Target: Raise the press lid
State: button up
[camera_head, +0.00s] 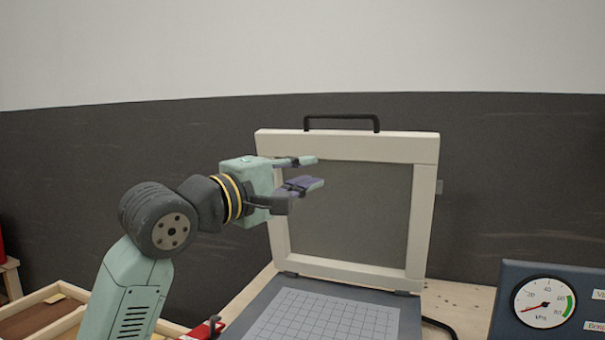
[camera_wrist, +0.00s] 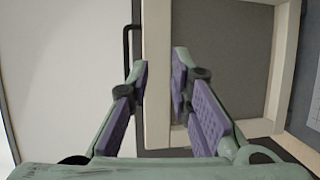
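The press lid (camera_head: 424,215) is a cream frame around a grey panel. It stands upright on hinges at the back of the dark press base (camera_head: 258,308), whose bed has a pale grid (camera_head: 325,318). A black handle (camera_head: 341,117) is on the lid's top edge. My gripper (camera_head: 308,172) is in front of the lid's upper left part, with its purple-padded fingers apart and nothing between them. In the wrist view, the lid's frame (camera_wrist: 158,120) shows beyond the spread fingers, and the handle (camera_wrist: 127,45) is to their left. I cannot tell whether a finger touches the lid.
A dark panel (camera_head: 550,267) with a round pressure gauge (camera_head: 543,303) stands at the right. A wooden tray (camera_head: 68,322) is at the lower left, and a small red part (camera_head: 205,329) lies by the base's left side. A dark wall is behind.

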jog(key=r+v, duration=0.1)
jog(key=v, duration=1.1)
jog(key=shift+f, duration=0.45)
